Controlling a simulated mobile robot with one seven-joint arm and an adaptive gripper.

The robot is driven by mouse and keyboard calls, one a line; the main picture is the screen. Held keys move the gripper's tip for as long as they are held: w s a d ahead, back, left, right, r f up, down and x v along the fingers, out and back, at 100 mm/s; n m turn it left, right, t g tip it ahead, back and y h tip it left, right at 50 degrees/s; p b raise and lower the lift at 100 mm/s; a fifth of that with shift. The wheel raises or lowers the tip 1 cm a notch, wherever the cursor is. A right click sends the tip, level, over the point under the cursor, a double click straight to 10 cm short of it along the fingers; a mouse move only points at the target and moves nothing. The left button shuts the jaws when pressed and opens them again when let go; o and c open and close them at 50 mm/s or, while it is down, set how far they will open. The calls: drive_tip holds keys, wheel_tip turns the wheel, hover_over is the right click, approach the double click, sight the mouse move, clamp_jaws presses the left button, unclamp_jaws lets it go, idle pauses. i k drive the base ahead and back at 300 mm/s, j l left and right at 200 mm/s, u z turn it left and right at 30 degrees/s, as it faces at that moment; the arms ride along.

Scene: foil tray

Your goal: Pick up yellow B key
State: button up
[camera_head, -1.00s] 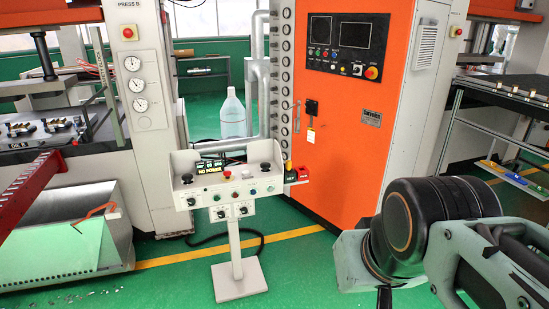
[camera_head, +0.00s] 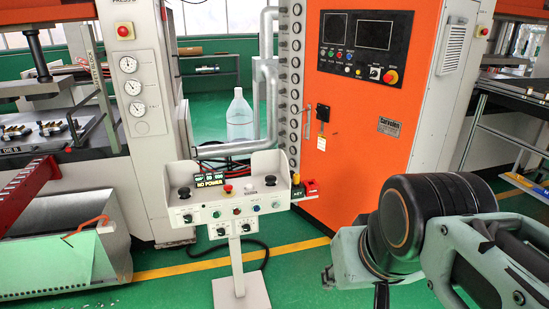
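I cannot make out a yellow B key for certain. A red and dark holder (camera_head: 304,188) with small coloured parts is on the right side of the control pedestal (camera_head: 238,205); its details are too small to read. A yellow piece (camera_head: 517,180) shows on the lower shelf at the right edge, partly cut off; its lettering cannot be read. My arm fills the lower right. Only a dark piece of my gripper (camera_head: 381,296) shows at the bottom edge, well apart from both places, and whether it is open is hidden.
The pedestal stands on the green floor, with its display reading "NO POWER". Behind it are an orange cabinet (camera_head: 365,120) and a clear jug (camera_head: 240,117). A press with gauges (camera_head: 134,88) and a metal bin (camera_head: 60,250) stand left. Green floor is open around the pedestal's base.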

sight(296, 176)
drive_tip(key=i+l, duration=0.15)
drive_tip(key=i, duration=0.35)
drive_tip(key=i+l+u, duration=0.1)
drive_tip(key=i, duration=0.4)
drive_tip(key=i+l, duration=0.25)
drive_tip(key=i, duration=0.25)
drive_tip(key=i+l+u, duration=0.1)
drive_tip(key=i, duration=0.35)
drive_tip(key=l, duration=0.05)
